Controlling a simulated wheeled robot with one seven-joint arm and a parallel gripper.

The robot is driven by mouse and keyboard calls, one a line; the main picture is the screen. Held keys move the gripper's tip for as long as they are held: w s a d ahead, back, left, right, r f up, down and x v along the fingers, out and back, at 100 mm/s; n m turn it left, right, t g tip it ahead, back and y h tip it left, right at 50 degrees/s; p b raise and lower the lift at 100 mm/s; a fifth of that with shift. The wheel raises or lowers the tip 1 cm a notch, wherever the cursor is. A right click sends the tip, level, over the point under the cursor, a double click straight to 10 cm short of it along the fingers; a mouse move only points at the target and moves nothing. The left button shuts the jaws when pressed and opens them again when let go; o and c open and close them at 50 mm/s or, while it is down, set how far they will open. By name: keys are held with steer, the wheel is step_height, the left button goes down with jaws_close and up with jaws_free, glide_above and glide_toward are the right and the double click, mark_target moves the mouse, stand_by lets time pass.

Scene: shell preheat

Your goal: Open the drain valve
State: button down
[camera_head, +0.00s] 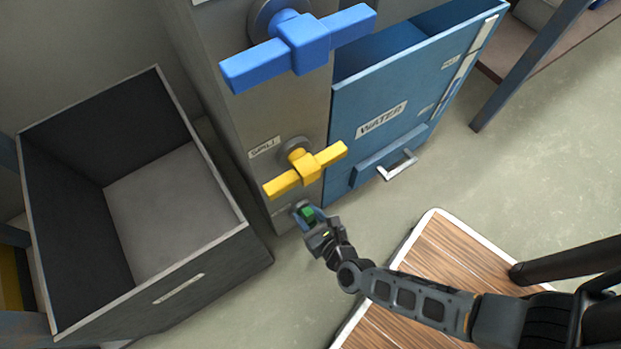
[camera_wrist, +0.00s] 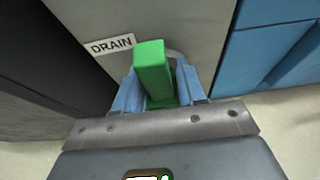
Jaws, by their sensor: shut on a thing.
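The green drain valve handle (camera_wrist: 153,72) shows in the wrist view, beside a label that reads DRAIN (camera_wrist: 110,45) on the grey panel. My gripper (camera_wrist: 160,95) has its blue fingers on either side of the green handle and is shut on it. In the head view my gripper (camera_head: 308,215) is low at the grey panel, below the yellow valve. Only a small green part of the drain valve (camera_head: 307,212) shows there; the rest is hidden by my gripper.
A yellow valve (camera_head: 306,168) and a large blue valve (camera_head: 299,41) sit above on the same grey panel (camera_head: 235,95). A blue drawer marked WATER (camera_head: 345,165) is at right. An open grey bin (camera_head: 240,250) stands at left. Floor shows at right.

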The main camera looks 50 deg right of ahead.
steer(key=c, duration=0.9)
jaws_free()
steer(key=shift+p+v, duration=0.95)
steer(key=shift+v, duration=2.95)
